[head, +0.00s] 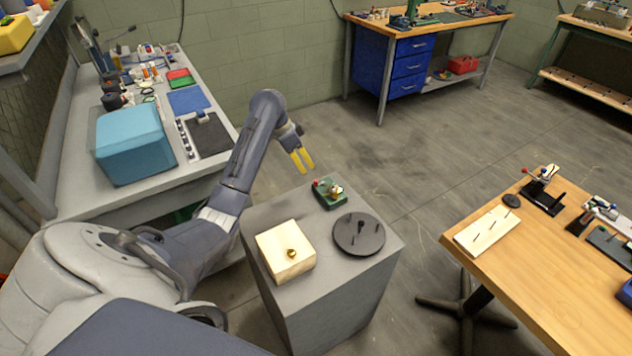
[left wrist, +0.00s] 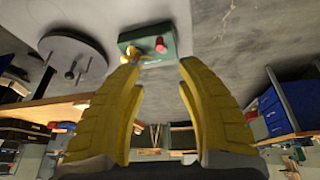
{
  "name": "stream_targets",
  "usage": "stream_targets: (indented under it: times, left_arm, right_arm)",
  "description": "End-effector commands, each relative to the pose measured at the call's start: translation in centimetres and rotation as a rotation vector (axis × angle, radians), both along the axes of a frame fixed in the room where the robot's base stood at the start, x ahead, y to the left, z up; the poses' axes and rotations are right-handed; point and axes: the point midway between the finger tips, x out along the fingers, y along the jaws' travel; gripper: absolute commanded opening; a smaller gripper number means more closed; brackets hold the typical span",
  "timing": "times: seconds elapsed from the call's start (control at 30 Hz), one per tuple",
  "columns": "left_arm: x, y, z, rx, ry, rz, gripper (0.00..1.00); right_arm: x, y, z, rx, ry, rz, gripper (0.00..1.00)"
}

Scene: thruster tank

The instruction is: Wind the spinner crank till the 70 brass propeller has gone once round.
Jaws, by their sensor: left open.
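The spinner is a small green base (head: 331,203) on a grey pedestal, with a red crank knob (head: 317,183) at its left and a brass propeller (head: 336,190) on top. In the left wrist view the green base (left wrist: 150,38) lies beyond the fingertips, with the red knob (left wrist: 161,45) and the brass part (left wrist: 127,57) near the left fingertip. My left gripper (head: 302,160) has yellow fingers, open and empty, above and behind the spinner, apart from it in the head view. Any 70 marking is too small to read. My right gripper is not in view.
A workbench with a blue box (head: 135,145) stands left. A wooden table (head: 540,270) with small devices stands right.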

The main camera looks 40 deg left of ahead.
Motion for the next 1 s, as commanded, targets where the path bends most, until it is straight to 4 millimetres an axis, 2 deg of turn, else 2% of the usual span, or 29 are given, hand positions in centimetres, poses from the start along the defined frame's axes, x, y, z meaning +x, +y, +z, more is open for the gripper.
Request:
stream_targets:
  times: [0.53,0.7,1.0]
  left_arm:
    - [2.4,-2.1,-7.8,-0.002,0.003,0.0,0.37]
    - [2.9,-2.4,-9.2,-0.002,0.002,0.001,0.37]
    - [3.2,-2.7,-10.1,0.001,0.001,0.0,0.37]
  right_arm:
    - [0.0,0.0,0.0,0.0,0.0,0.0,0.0]
    - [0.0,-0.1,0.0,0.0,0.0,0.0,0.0]
    - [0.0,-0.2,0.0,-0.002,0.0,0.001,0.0]
